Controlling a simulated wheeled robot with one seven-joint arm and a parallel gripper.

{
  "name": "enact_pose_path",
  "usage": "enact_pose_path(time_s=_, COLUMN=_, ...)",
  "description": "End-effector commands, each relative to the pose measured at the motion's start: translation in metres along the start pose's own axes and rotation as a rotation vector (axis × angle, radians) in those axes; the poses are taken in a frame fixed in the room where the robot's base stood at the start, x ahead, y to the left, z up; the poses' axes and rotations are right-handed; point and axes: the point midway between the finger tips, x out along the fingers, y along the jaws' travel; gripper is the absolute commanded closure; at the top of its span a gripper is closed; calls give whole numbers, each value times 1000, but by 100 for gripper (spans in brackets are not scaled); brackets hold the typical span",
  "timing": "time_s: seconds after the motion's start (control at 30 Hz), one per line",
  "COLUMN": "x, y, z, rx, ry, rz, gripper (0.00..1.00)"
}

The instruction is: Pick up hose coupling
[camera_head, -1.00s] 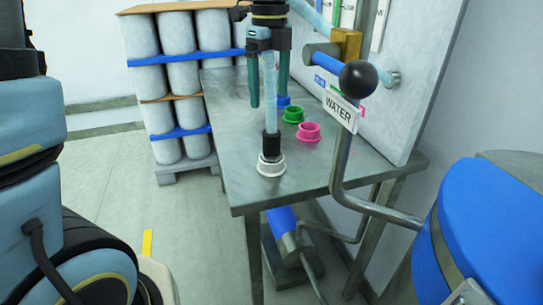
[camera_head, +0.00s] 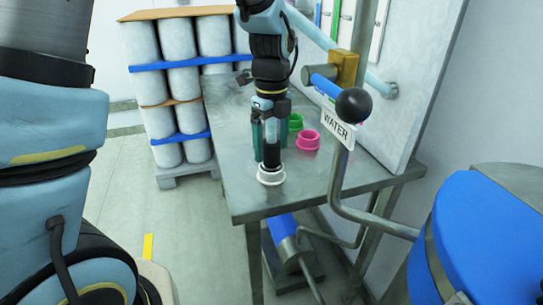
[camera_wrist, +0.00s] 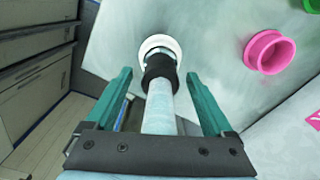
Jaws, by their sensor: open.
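The hose coupling is a black collar (camera_wrist: 160,68) on the end of a pale blue hose (camera_wrist: 158,110). It stands upright in a white ring holder (camera_head: 271,177) near the table's front corner, and the collar also shows in the head view (camera_head: 271,161). My gripper (camera_head: 269,153) is open above the table and points down. In the wrist view its teal fingers (camera_wrist: 159,74) stand on both sides of the hose and collar, with gaps on either side. Most of the hose is hidden behind my gripper in the head view.
A pink ring holder (camera_head: 308,140) and a green one (camera_head: 296,122) stand farther back on the metal table (camera_head: 230,120). A lever with a black knob (camera_head: 353,105) and a WATER sign (camera_head: 338,130) rises at the right. A blue drum (camera_head: 480,240) stands front right.

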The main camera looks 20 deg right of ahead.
Motion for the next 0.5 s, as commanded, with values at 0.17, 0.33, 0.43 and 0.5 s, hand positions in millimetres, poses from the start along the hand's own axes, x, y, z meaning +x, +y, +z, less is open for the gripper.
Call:
enact_pose_path(time_s=0.17, x=0, y=0, z=0, rx=0, ry=0, rz=-1, gripper=16)
enact_pose_path(time_s=0.33, x=0, y=0, z=0, rx=0, ry=0, rz=-1, gripper=35)
enact_pose_path(time_s=0.43, x=0, y=0, z=0, rx=0, ry=0, rz=-1, gripper=46)
enact_pose_path(time_s=0.5, x=0, y=0, z=0, rx=-1, ry=0, rz=-1, gripper=54)
